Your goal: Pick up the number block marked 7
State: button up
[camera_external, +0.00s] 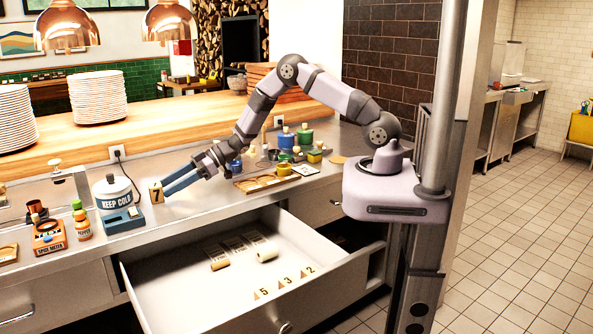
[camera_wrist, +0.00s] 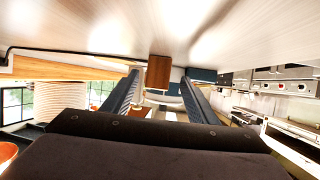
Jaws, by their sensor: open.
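The number block marked 7 (camera_external: 156,192) is a small tan block with a dark 7, standing on the steel counter (camera_external: 190,209) just right of the KEEP COLD appliance. In the wrist view, which looks upside down, the block (camera_wrist: 159,72) shows a plain brown face in the gap between the fingertips. My gripper (camera_external: 168,190) is open, with its blue fingers reaching left and their tips right at the block. In the wrist view the fingers of my gripper (camera_wrist: 160,84) flank the block with a gap on each side. I cannot tell how deep the block sits between them.
The KEEP COLD appliance (camera_external: 120,218) stands close left of the block. Pepper (camera_external: 82,225) and a spice meter (camera_external: 49,237) are farther left. Bottles (camera_external: 305,136) and a wooden tray (camera_external: 262,182) lie right. An open drawer (camera_external: 190,292) juts out below, with rolls and markers 5, 3, 2.

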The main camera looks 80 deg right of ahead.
aim_at(156, 191)
jog(key=shift+w+a+p, duration=0.2)
jog(key=shift+w+p, duration=0.05)
jog(key=shift+p, duration=0.05)
jog(key=shift+p+x, duration=0.95)
jog(key=shift+x, duration=1.35)
jog(key=shift+w+d+r, duration=0.1)
jog(key=shift+w+r, duration=0.05)
jog(key=c, duration=1.1)
